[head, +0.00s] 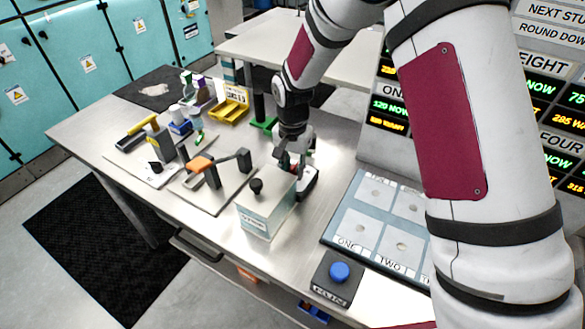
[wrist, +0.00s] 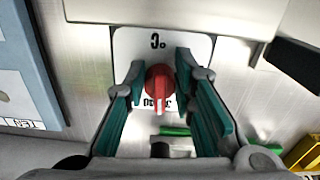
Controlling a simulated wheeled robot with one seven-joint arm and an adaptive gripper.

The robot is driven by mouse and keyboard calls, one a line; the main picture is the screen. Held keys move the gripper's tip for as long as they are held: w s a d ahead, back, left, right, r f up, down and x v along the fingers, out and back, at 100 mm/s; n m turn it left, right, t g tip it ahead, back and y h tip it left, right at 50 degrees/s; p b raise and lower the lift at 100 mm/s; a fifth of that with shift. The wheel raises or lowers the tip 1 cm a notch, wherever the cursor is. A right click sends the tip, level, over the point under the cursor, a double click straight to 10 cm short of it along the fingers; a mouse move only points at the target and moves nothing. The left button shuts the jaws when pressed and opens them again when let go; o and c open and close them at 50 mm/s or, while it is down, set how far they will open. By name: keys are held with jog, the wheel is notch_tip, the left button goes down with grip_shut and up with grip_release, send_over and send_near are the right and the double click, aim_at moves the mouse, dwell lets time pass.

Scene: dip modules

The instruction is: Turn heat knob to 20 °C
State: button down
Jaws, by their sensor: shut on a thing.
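The heat knob (wrist: 158,84) is red and round with a white pointer mark that points down in the wrist view. It sits on a white dial plate (wrist: 187,48) with an upside-down "°C" and other black lettering that is partly hidden. My gripper (wrist: 160,70) has its teal fingers on the left and right of the knob and is shut on it. In the head view my gripper (head: 296,160) is low at the table, behind the pale box, and the knob is largely hidden there.
A pale box (head: 266,207) with a black ball handle stands just in front of my gripper. A blue button (head: 339,271) and a panel marked ONE and TWO (head: 366,216) lie to the right. A yellow tray (head: 231,109) and tool fixtures stand to the left.

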jog(key=shift+n, duration=0.3)
jog(key=n, duration=0.3)
jog(key=n+b, duration=0.1)
jog(key=shift+d+n, duration=0.25)
jog(key=shift+n, duration=0.05)
jog(key=n, duration=0.3)
jog(key=n+b, duration=0.1)
jog(key=shift+d+n, duration=0.25)
jog(key=shift+n, duration=0.05)
jog(key=n, duration=0.5)
jog(key=shift+w+d+b, duration=0.2)
jog(key=shift+b, duration=0.2)
jog(key=n, duration=0.5)
jog(key=shift+w+d, duration=0.1)
jog(key=shift+w, duration=0.05)
jog(key=c, duration=1.5)
grip_release()
jog(key=shift+o, duration=0.2)
